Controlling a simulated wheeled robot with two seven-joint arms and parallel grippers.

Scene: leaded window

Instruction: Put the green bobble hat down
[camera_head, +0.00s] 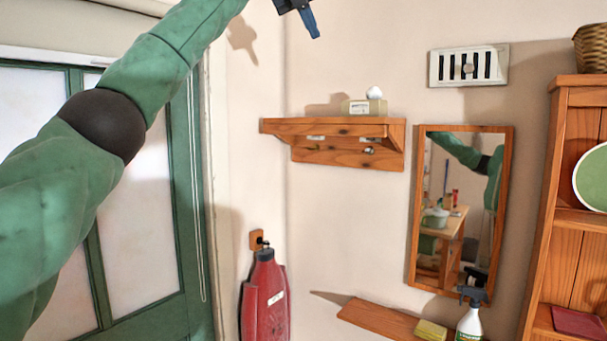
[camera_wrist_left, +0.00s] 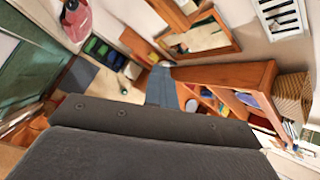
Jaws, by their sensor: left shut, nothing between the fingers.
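I cannot make out a green bobble hat in either view. My left gripper (camera_head: 312,32) is raised high at the top edge of the head view, above the wall shelf and apart from it. Its blue fingers are shut with nothing between them. They also show in the left wrist view (camera_wrist_left: 170,90), beyond my dark grey gripper body. A small dark green spot (camera_wrist_left: 123,91) lies on the floor in the left wrist view, too small to identify. My right gripper is not in view.
A wooden wall shelf (camera_head: 340,127) holds a tissue box (camera_head: 365,106). A mirror (camera_head: 461,215) hangs beside a wooden cabinet (camera_head: 543,210). A red covered item (camera_head: 264,300) hangs in the corner. A low shelf (camera_head: 378,318) bears a sponge (camera_head: 431,330) and spray bottle (camera_head: 470,324).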

